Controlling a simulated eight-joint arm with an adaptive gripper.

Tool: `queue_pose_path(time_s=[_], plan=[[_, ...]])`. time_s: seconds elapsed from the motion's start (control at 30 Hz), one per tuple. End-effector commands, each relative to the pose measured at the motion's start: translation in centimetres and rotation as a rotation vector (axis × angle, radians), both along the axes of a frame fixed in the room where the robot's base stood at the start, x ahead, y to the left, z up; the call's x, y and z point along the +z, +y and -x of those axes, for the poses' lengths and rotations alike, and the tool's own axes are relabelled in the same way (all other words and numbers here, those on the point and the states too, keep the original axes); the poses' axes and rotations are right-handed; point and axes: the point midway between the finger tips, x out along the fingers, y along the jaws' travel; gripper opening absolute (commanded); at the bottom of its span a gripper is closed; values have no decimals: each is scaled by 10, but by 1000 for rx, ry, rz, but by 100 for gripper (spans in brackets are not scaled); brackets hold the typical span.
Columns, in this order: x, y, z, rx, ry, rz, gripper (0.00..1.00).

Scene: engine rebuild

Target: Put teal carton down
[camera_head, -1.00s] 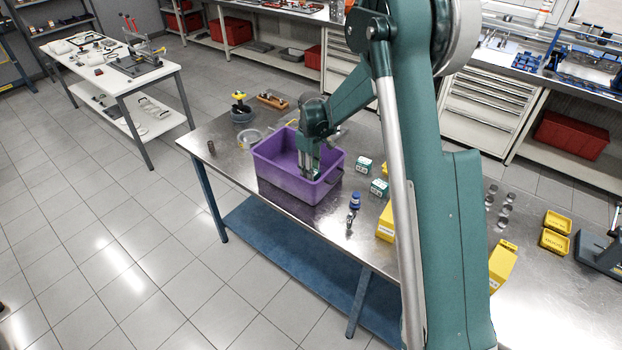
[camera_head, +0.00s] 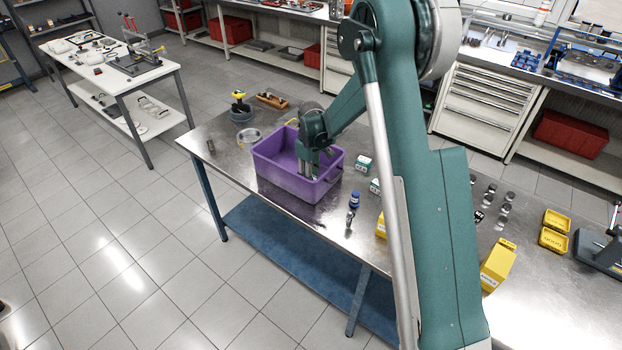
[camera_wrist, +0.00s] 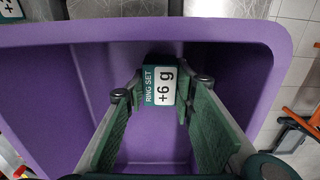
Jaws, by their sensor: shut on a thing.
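The purple bin (camera_head: 275,180) stands on the steel bench, and my gripper (camera_head: 308,174) reaches down into it. In the wrist view the teal carton (camera_wrist: 160,86), with a white label reading "RING SET +6 g", sits between my two fingertips, which are shut on it. It is inside the bin's walls, near the wall at the top of that view. I cannot tell whether it touches the bin floor. In the head view the carton is hidden behind the bin's front wall and my fingers.
Two more teal-and-white cartons (camera_head: 364,163) stand on the bench right of the bin. The bench's left front corner is mostly clear.

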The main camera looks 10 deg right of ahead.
Motion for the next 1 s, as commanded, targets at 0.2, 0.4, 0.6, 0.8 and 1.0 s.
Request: queue_pose_path(time_s=[0.2, 0.4, 0.6, 0.8, 1.0], plan=[[0, 0, 0, 0, 0, 0, 14], [-3, 0, 0, 0, 0, 0, 32], [-3, 0, 0, 0, 0, 0, 41], [-3, 0, 0, 0, 0, 0, 41], [1, 0, 0, 0, 0, 0, 41]])
